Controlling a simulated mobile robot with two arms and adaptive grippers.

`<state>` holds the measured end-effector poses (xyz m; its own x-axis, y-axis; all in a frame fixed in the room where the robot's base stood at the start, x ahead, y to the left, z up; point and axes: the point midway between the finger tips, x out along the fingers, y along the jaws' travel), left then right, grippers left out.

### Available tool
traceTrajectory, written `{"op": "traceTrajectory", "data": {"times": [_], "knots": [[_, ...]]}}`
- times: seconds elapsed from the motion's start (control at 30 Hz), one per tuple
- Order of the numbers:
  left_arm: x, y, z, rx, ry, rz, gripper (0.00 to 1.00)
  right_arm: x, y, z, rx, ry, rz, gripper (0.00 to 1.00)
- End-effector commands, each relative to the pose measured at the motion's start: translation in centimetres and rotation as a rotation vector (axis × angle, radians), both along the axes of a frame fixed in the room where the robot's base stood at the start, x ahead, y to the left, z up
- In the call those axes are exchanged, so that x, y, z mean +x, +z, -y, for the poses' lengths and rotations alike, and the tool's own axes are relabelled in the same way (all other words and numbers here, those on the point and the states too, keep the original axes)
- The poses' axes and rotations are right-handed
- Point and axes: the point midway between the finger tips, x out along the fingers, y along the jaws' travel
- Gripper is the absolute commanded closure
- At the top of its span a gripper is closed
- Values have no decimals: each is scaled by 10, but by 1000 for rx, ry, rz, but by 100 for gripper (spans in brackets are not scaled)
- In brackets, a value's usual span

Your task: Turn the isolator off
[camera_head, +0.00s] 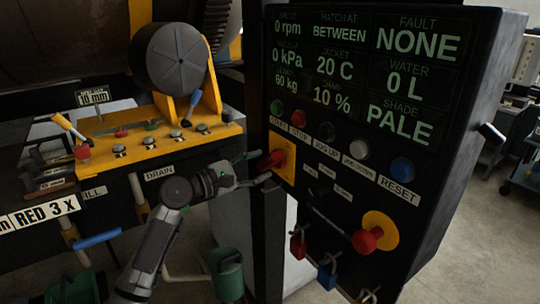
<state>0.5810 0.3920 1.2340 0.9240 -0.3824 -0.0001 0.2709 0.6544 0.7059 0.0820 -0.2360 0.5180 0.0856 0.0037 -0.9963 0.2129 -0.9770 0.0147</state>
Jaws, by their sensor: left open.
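The isolator is a red rotary handle (274,160) on a yellow plate (287,168) at the left edge of the black control panel. My left gripper (262,167) is open, coming in from the lower left. Its upper finger is above the handle's near end and its lower finger below it. I cannot tell whether either finger touches the handle. My right gripper is out of view.
The panel (440,225) has push buttons, a red emergency stop (368,239) on a yellow disc, and padlocks (327,275) hanging below. A yellow deck (135,142) with small valves and levers stands left. Floor shows at right.

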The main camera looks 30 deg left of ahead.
Motion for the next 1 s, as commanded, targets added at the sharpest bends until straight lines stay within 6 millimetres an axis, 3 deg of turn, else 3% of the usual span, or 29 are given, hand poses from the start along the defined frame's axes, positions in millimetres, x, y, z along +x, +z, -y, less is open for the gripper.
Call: {"op": "traceTrajectory", "data": {"times": [0.23, 0.63, 0.9, 1.0], "knots": [[31, 1, 13, -1, 0, 0, 50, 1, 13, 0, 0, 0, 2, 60], [36, -1, 15, 1, 0, -1, 52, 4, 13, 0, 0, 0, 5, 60], [36, -1, 15, 1, 0, -1, 97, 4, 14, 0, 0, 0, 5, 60], [36, -1, 15, 1, 0, -1, 100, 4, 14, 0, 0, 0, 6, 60]]}}
